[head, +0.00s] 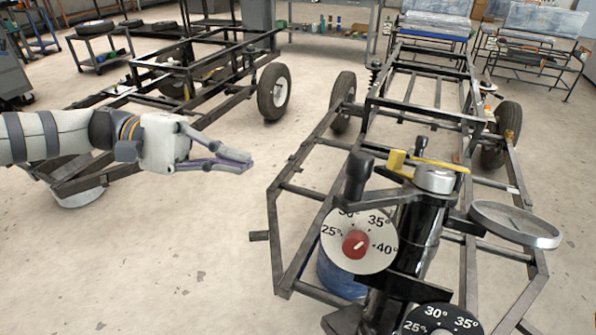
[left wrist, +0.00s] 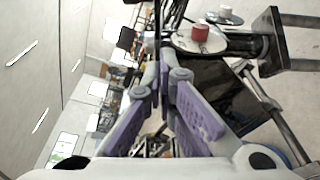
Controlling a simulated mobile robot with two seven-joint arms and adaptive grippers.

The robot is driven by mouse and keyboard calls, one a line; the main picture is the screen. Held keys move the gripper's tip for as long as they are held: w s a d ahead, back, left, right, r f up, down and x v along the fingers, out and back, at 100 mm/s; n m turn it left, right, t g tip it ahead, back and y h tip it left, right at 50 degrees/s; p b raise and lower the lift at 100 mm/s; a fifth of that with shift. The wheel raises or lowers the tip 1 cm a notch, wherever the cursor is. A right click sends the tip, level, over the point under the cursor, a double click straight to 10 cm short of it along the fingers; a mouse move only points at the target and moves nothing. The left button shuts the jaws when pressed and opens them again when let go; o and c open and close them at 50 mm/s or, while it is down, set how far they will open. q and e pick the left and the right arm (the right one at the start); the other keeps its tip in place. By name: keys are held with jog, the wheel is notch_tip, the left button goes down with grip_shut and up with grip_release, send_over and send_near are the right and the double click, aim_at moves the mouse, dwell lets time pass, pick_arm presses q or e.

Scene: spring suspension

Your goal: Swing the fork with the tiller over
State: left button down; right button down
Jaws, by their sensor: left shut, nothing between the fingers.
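The tiller (head: 385,198) is a dark bar with an upright black grip (head: 358,176), running left from the silver-capped top of a black column (head: 410,245). The fork itself is hard to make out below that column. A white dial (head: 338,262) with a red knob (head: 356,244) is in front; the dial also shows in the left wrist view (left wrist: 183,42). My left gripper (head: 251,160) is shut and empty, left of the grip and clearly apart from it. Its purple-padded fingers also show in the left wrist view (left wrist: 162,70). My right gripper is not in view.
A frame of dark metal tubes (head: 283,245) with wheels surrounds the column. A yellow lever (head: 398,162) lies behind the grip, and a grey ring (head: 548,241) is at right. A second wheeled frame stands at the back left. Floor (head: 150,270) is open below my left arm.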

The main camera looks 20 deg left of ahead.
pick_arm(q)
jog(key=s+d+r, duration=0.1)
jog(key=d, duration=1.1)
jog(key=shift+s+d, duration=0.15)
jog(key=shift+d, duration=0.25)
jog(key=shift+d+r, duration=0.1)
jog(key=shift+r, duration=0.05)
